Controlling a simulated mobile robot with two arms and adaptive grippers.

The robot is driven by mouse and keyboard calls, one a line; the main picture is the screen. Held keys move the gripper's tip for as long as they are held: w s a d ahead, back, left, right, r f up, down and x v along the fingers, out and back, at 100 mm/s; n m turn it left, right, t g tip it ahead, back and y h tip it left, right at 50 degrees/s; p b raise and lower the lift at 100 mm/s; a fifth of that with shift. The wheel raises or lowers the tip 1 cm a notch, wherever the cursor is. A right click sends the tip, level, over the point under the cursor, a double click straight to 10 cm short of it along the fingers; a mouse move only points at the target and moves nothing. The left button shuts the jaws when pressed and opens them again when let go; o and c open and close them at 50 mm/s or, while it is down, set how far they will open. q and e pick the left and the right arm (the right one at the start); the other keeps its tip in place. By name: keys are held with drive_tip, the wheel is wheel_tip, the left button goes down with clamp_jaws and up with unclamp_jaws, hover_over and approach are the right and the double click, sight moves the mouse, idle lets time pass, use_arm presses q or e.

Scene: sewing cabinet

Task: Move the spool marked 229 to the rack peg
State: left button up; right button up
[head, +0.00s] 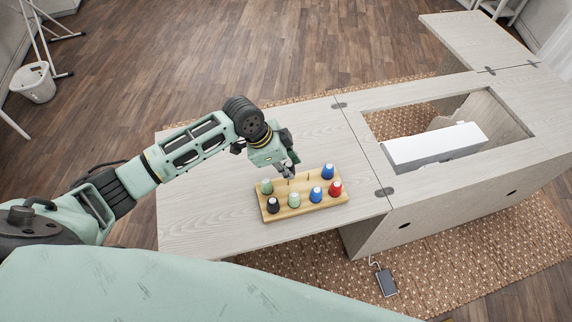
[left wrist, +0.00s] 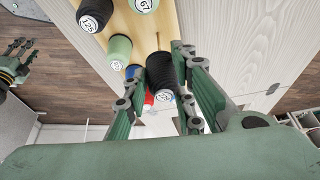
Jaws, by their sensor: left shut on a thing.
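My left gripper (head: 289,173) is shut on a black spool, low over the back edge of the wooden rack. In the left wrist view the black spool (left wrist: 163,72) sits between the two fingers of this gripper (left wrist: 160,100); the number on its end is too small to read. I cannot tell whether it is on a peg. The wooden rack (head: 301,208) has thin bare pegs, one of them (head: 308,177) right of the gripper. A dark gripper (left wrist: 17,50), apparently my right one, shows at the left edge of the wrist view; its jaws are unclear.
The rack carries a black spool marked 125 (left wrist: 90,22), a green one marked 67 (left wrist: 143,5), another green one (left wrist: 117,52), a red one (head: 335,188) and blue ones (head: 327,171), (head: 316,195). The pale tabletop (head: 215,212) is clear to the left. A sewing machine (head: 435,145) sits in the cabinet opening.

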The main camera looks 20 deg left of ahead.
use_arm(q)
drive_tip(key=shift+f, duration=0.15)
use_arm(e)
drive_tip(key=shift+d, duration=0.4)
use_arm(q)
drive_tip(key=shift+f, duration=0.15)
use_arm(e)
drive_tip(key=shift+d+f, duration=0.1)
use_arm(q)
drive_tip(key=shift+f, duration=0.1)
drive_tip(key=shift+f+b, duration=0.4)
drive_tip(key=shift+f, duration=0.15)
use_arm(e)
drive_tip(key=shift+f, duration=0.25)
use_arm(q)
drive_tip(key=shift+f, duration=0.4)
use_arm(e)
drive_tip(key=shift+a+f, duration=0.25)
use_arm(q)
drive_tip(key=shift+f+b, duration=0.85)
drive_tip(key=shift+f, duration=0.2)
use_arm(e)
drive_tip(key=shift+d+f, duration=0.2)
drive_tip(key=shift+f, duration=0.35)
use_arm(q)
drive_tip(key=o, duration=0.9)
